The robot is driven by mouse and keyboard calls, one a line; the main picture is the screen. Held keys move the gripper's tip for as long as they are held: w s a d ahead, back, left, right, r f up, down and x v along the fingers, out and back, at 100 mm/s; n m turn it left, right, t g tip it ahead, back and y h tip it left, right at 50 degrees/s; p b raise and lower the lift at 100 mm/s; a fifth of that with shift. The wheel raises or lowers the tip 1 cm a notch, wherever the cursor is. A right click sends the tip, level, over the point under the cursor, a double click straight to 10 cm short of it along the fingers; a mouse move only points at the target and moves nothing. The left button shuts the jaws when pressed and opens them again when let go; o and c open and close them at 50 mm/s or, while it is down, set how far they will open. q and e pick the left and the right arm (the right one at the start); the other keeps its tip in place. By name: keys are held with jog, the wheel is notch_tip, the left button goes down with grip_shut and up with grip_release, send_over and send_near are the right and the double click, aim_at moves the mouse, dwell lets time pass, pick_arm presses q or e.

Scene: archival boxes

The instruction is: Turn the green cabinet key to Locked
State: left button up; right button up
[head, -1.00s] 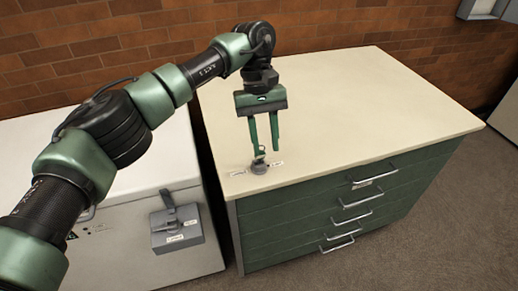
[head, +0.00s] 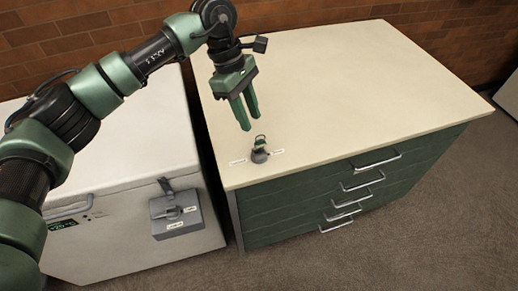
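The green cabinet key (head: 260,145) stands in a round dark grey lock (head: 259,157) on the front left corner of the cabinet's cream top. Small white labels, too small to read, lie on either side: a left label (head: 238,161) and a right label (head: 278,151). I cannot tell which label the key is turned to. My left gripper (head: 251,123) hangs above and a little left of the key, pointing down. Its green fingers are apart with nothing between them, and they look clear of the key. My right gripper is not in view.
The green drawer cabinet (head: 290,212) has several metal handles; its top is otherwise bare. A white chest (head: 130,145) with a grey latch box (head: 178,215) stands to the left, across a narrow gap. A brick wall (head: 300,18) runs behind.

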aim_at(257, 142)
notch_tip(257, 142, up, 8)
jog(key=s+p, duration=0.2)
jog(key=p, duration=0.5)
pick_arm(q)
jog(key=f+n+t+b, duration=0.1)
jog(key=f+n+b, duration=0.1)
jog(key=n, duration=0.1)
jog(key=s+d+f+n+b, duration=0.1)
jog(key=f+n+b, duration=0.1)
jog(key=n, duration=0.1)
jog(key=f+n+t+b, duration=0.1)
jog(key=f+n+b, duration=0.1)
jog(key=n, duration=0.1)
jog(key=shift+s+d+f+t, duration=0.1)
jog(key=shift+s+d+t, duration=0.2)
jog(key=shift+s, duration=0.1)
jog(key=shift+w+d+f+b, duration=0.15)
jog(key=shift+d+f+b, duration=0.1)
jog(key=shift+f+b, duration=0.5)
jog(key=shift+r, duration=0.1)
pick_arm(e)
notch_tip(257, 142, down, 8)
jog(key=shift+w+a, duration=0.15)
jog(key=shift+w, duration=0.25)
pick_arm(q)
grip_shut()
